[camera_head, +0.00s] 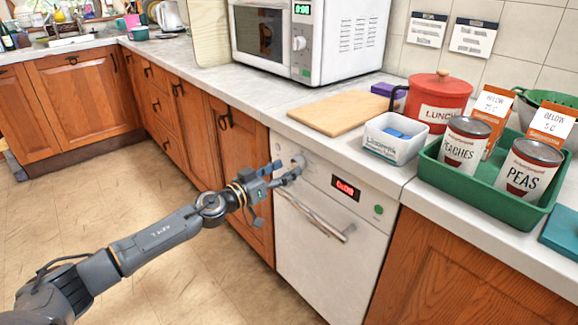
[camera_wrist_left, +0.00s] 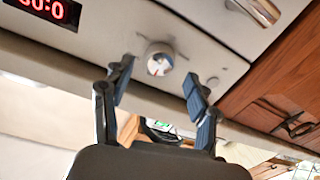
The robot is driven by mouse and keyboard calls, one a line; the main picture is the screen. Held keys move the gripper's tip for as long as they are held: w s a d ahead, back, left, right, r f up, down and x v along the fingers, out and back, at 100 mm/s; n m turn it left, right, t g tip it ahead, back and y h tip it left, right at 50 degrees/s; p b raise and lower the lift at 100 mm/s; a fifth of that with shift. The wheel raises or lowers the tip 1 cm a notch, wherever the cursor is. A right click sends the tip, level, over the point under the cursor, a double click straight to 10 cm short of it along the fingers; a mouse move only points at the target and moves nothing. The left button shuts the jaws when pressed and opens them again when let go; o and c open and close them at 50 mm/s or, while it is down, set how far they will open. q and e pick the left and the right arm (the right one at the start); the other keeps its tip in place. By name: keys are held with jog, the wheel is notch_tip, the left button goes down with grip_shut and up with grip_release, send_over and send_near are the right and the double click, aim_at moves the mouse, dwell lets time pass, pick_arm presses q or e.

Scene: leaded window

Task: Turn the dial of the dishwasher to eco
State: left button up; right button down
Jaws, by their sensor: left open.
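The white dishwasher (camera_head: 315,262) stands under the counter. Its round dial (camera_head: 299,160) is at the upper left of its front panel, partly hidden by my gripper. In the left wrist view the dial (camera_wrist_left: 160,60) shows ahead, between the fingers; its setting is too small to read. My left gripper (camera_head: 284,170) is open and empty, close in front of the dial. In the left wrist view the fingertips (camera_wrist_left: 158,74) lie either side of it; whether they touch it I cannot tell. My right gripper is not in view.
The panel has a red display (camera_head: 345,188) and a green button (camera_head: 379,209); a bar handle (camera_head: 318,216) sticks out below. Above, the counter holds a cutting board (camera_head: 335,112), a white tub (camera_head: 393,146) and a green tray (camera_head: 470,197) with cans. The floor at left is clear.

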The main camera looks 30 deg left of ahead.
pick_arm(q)
jog(key=shift+x, duration=0.85)
jog(key=shift+w+d, duration=0.15)
jog(key=shift+w, duration=0.05)
jog(key=c, duration=1.2)
